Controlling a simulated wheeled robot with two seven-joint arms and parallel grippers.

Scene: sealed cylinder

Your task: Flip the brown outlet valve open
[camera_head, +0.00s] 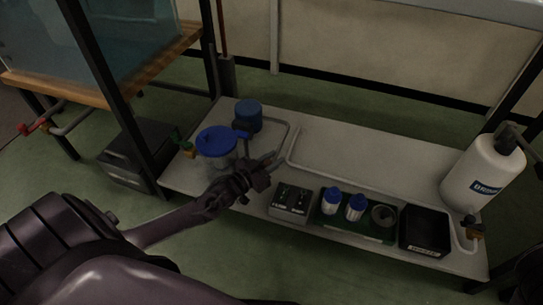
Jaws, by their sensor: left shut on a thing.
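A small brown valve (474,232) shows at the right end of the white bench, below the white canister (482,172), on a pale pipe. My left gripper (268,162) is far to its left, just right of the blue-lidded clear cylinder (216,141). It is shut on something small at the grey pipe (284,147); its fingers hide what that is. A green-handled valve (184,146) with a brownish body stands left of the cylinder. My right gripper is not in view.
A blue container (248,115) stands behind the cylinder. A grey switch box (292,202), a green tray (329,225) with two blue-capped bottles, and a black box (425,230) line the front edge. A glass tank (100,35) is at upper left.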

